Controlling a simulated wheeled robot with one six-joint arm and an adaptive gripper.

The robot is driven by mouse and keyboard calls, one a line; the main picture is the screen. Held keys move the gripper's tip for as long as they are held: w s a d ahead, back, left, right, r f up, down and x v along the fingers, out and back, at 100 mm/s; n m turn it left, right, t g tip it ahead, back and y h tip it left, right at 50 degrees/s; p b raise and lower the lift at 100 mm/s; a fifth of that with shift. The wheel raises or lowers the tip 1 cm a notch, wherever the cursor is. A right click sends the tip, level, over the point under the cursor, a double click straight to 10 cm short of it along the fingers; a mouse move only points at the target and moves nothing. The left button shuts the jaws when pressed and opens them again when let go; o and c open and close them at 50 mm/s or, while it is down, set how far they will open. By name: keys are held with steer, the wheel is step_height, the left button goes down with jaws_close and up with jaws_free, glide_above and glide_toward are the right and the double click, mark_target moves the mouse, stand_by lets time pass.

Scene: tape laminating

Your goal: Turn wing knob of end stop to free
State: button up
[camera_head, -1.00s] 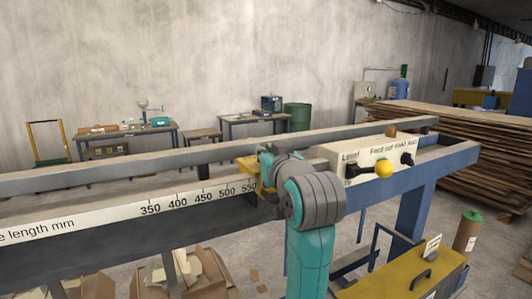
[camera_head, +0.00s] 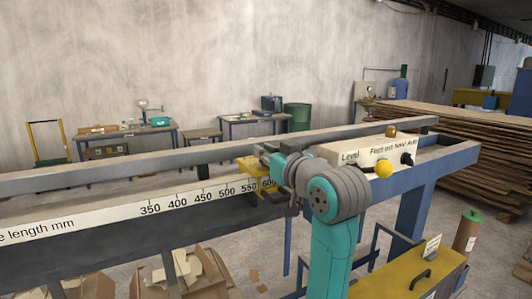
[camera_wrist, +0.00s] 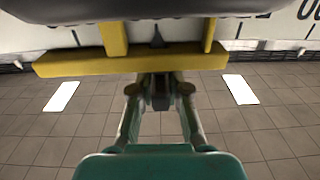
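The yellow end stop (camera_head: 247,164) sits on the rail by the 550–600 marks of the length scale, partly hidden behind my arm. In the wrist view its yellow bar (camera_wrist: 130,62) spans the upper part, with a dark pointed piece (camera_wrist: 157,38) above its middle. My gripper (camera_wrist: 160,92) is at the bar's lower edge, with its two finger linkages drawn close together. A dark block shows between the fingers; I cannot tell whether it is the wing knob or the fingertips. No wing knob can be made out clearly.
The length scale (camera_head: 120,217) runs along the rail. Right of my arm, a control panel (camera_head: 350,152) carries a yellow ball knob (camera_head: 383,169) and dark switches. A second rail (camera_head: 120,178) runs behind. Cardboard scraps (camera_head: 195,270) lie below.

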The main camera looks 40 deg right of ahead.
steer(key=o, duration=0.3)
steer(key=shift+o, duration=0.2)
steer(key=shift+r, duration=0.1)
steer(key=shift+r, duration=4.9)
steer(key=shift+s, duration=0.1)
